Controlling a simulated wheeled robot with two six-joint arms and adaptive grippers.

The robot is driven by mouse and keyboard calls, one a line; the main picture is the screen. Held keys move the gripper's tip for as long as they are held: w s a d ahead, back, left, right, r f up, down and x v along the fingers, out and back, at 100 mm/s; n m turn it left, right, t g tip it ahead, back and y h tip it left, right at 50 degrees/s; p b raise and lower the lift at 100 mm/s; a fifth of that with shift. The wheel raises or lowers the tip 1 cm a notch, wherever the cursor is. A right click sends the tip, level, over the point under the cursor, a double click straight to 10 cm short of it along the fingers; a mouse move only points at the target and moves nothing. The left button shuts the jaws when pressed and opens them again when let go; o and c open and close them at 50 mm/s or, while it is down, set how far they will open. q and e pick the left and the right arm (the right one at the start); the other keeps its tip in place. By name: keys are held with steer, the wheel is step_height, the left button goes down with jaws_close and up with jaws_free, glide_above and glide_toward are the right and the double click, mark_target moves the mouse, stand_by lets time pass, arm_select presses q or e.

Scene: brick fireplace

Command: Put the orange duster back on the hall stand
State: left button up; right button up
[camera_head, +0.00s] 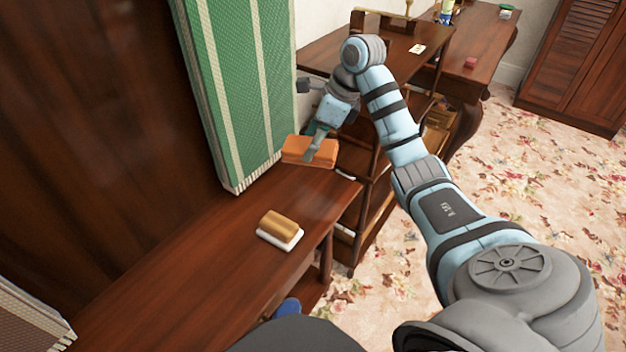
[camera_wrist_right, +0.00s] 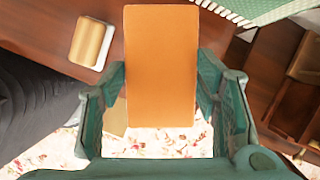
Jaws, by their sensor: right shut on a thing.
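The orange duster (camera_head: 296,151) is a flat orange block. My right gripper (camera_head: 318,146) is shut on it, near the far end of a long dark wooden top (camera_head: 200,260), which looks like the hall stand. In the right wrist view the duster (camera_wrist_right: 161,65) sits between the two green fingers, its long side pointing away from the palm. I cannot tell whether its underside touches the wood. My left gripper is not in view.
A brush (camera_head: 280,228) with a wooden top and white base lies on the dark top, nearer to me. A green striped cloth (camera_head: 240,90) hangs behind the duster. A shelved wooden unit (camera_head: 372,195) stands just right of it. The floral floor is clear at right.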

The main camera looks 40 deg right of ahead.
mark_target(337, 149)
steer(key=f, duration=0.4)
steer(key=f+b, duration=0.1)
steer(key=f, duration=0.3)
steer(key=shift+d+f, duration=0.2)
steer(key=shift+f, duration=0.2)
step_height(337, 149, down, 5)
steer(key=shift+r+b, duration=0.15)
steer(key=shift+b, duration=0.6)
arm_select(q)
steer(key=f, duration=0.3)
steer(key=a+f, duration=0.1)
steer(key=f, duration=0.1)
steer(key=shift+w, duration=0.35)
arm_select(e)
steer(key=o, duration=1.1)
steer(key=shift+r, duration=0.25)
steer(key=p+v, duration=0.3)
steer(key=v, duration=0.8)
steer(key=shift+s+d+r, duration=0.1)
steer(key=shift+s+r, duration=0.1)
steer(key=shift+r, duration=0.15)
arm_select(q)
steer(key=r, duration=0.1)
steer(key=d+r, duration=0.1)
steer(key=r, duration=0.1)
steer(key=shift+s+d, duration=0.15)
